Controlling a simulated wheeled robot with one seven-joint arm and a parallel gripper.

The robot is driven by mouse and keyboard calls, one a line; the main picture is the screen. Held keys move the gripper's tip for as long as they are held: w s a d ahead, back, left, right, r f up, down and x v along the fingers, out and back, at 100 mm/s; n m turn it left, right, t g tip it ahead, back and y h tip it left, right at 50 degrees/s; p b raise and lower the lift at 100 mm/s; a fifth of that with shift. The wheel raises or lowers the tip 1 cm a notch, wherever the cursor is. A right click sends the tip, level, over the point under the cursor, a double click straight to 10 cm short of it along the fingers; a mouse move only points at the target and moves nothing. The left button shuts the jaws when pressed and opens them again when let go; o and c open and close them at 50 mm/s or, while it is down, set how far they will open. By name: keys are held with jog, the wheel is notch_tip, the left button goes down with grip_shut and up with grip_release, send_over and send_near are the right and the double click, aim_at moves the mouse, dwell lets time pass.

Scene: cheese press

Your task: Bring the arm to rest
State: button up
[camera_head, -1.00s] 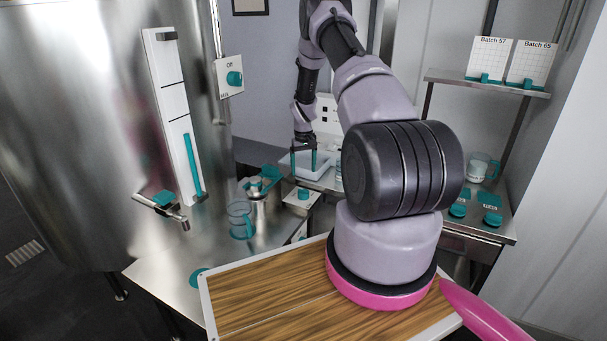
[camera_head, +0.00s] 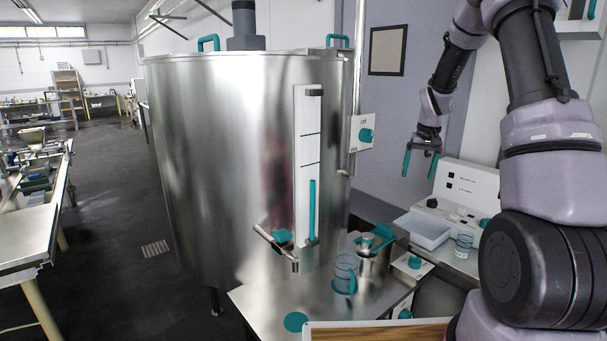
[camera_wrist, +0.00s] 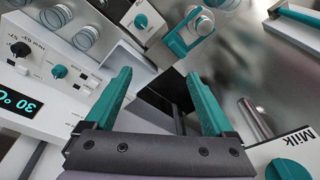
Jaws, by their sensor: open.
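My gripper (camera_head: 421,164) hangs from my raised arm at the right in the head view, fingers pointing down. Its two teal fingers are apart with nothing between them, and the wrist view (camera_wrist: 160,95) shows the same. It is above and a little behind a white tray (camera_head: 425,232), in free air, touching nothing that I can see.
A large steel vat (camera_head: 235,160) stands left of my arm. A steel bench (camera_head: 270,300) holds a clear jug (camera_head: 345,275) and a metal pot (camera_head: 373,265). A control box with a display (camera_wrist: 50,110) is beside the gripper. A milk switch (camera_head: 365,133) is on the vat's right.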

jog(key=s+a+r+m+t, duration=0.1)
jog(key=s+a+r, duration=0.2)
jog(key=s+r, duration=0.5)
jog(key=s+a+r+t, duration=0.1)
jog(key=s+a+r, duration=0.35)
jog(key=r, duration=0.55)
jog(key=s+a+r+t+y, duration=0.1)
jog(key=s+a+r, duration=0.1)
jog(key=s, duration=0.8)
jog(key=s+a+r+m+t, duration=0.1)
jog(key=s+a+r+t, duration=0.1)
jog(key=s, duration=0.9)
jog(key=shift+s+a+r+y, duration=0.25)
jog(key=shift+a+r+y, duration=0.2)
jog(key=shift+r, duration=0.2)
